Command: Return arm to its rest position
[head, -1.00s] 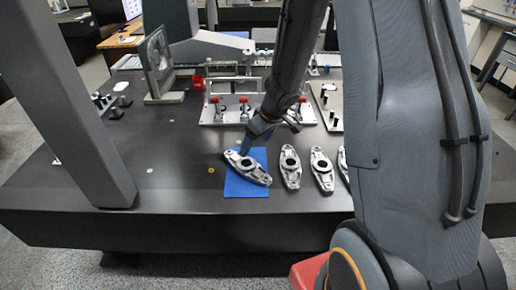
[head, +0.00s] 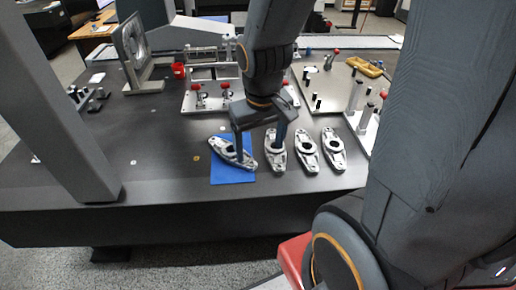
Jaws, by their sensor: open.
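My gripper (head: 262,142) is open and empty in the head view, pointing down over the front part of the dark table (head: 150,185). One finger is in front of the metal part lying aslant (head: 232,153) on the blue mat (head: 233,175). The other finger overlaps the top of the nearest part in the row (head: 276,160). I cannot tell whether either finger touches a part. My arm comes down from the top of the picture and hides some of the table's middle.
Two more metal parts, the middle one (head: 307,150) and the right one (head: 333,150), lie beside the row's first. A fixture plate with red knobs (head: 205,98) stands behind. A grey gantry column (head: 62,110) is at left. The table's front left is clear.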

